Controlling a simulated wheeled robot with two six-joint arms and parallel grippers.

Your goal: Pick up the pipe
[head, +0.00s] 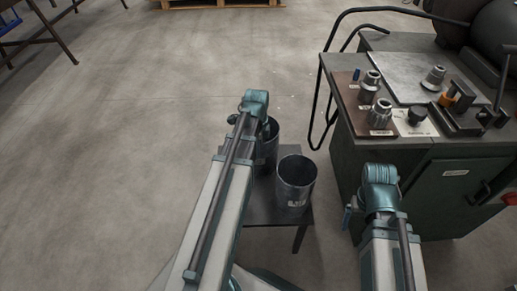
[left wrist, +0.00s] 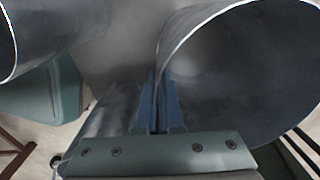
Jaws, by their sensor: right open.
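Two grey metal pipes stand upright on a small dark table: the nearer pipe (head: 296,184) is in clear view, and the farther pipe (head: 271,143) is partly hidden by my left arm. In the left wrist view, the blue fingers of my left gripper (left wrist: 162,108) are close together on the wall of a wide open pipe (left wrist: 245,70). A second pipe rim (left wrist: 12,40) shows at the left edge. In the head view my left fingers are hidden behind the arm. My right gripper (head: 348,217) is open and empty, right of the table, with only a blue fingertip visible.
The small dark table (head: 262,208) stands left of a green workbench (head: 435,190). The bench carries several metal fittings (head: 380,112) and a black bent tube frame (head: 318,120) at its left side. A wooden pallet (head: 222,4) lies at the back.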

